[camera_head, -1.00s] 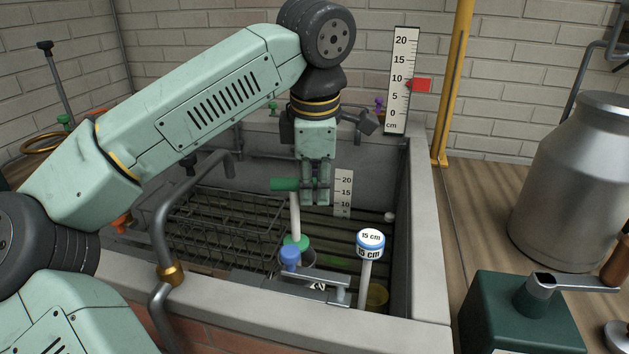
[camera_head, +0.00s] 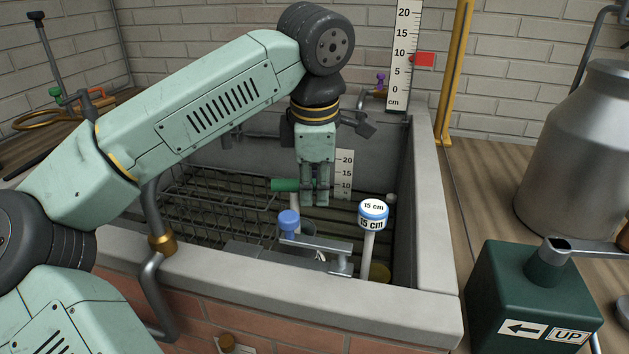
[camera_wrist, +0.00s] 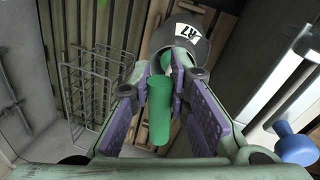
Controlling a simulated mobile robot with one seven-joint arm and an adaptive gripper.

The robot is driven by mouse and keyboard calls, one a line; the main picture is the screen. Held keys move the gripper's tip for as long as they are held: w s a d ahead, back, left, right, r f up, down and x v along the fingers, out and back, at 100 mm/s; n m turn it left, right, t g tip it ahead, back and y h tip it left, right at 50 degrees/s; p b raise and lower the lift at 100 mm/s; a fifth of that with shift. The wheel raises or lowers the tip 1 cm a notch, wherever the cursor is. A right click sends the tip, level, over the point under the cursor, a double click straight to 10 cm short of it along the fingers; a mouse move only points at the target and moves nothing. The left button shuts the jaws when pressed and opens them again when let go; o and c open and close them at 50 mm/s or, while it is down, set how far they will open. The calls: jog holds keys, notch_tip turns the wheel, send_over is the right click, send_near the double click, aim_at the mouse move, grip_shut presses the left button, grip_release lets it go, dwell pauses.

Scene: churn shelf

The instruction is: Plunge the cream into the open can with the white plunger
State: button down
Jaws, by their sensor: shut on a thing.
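My gripper (camera_head: 316,198) is down inside the sunken basin, shut on the green crossbar handle (camera_head: 285,185) of the white plunger. A short piece of the white shaft (camera_head: 295,201) shows below the handle; its lower end is hidden. The open can (camera_head: 300,246) stands below, mostly hidden by a grey lever bracket and the near wall. In the wrist view the green handle (camera_wrist: 160,108) lies between the purple pads, and the dark can with a white label (camera_wrist: 180,38) is beyond the fingertips. I cannot see cream in it.
A grey bracket with a blue knob (camera_head: 288,221) and a white "15 cm" post (camera_head: 373,214) stand close by. A wire rack (camera_head: 205,205) fills the basin's left side. The concrete rim (camera_head: 440,240) surrounds it. A green box (camera_head: 530,295) and a milk can (camera_head: 590,150) are right.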

jog(key=shift+r, duration=0.15)
notch_tip(320, 180, up, 6)
jog(key=p, duration=0.5)
jog(key=shift+r, duration=0.1)
dwell(0.4)
jog(key=shift+f+b, duration=2.15)
jog(key=shift+f, duration=1.05)
notch_tip(320, 180, up, 6)
jog(key=p, duration=0.5)
jog(key=shift+r, duration=0.25)
jog(key=shift+f, duration=0.1)
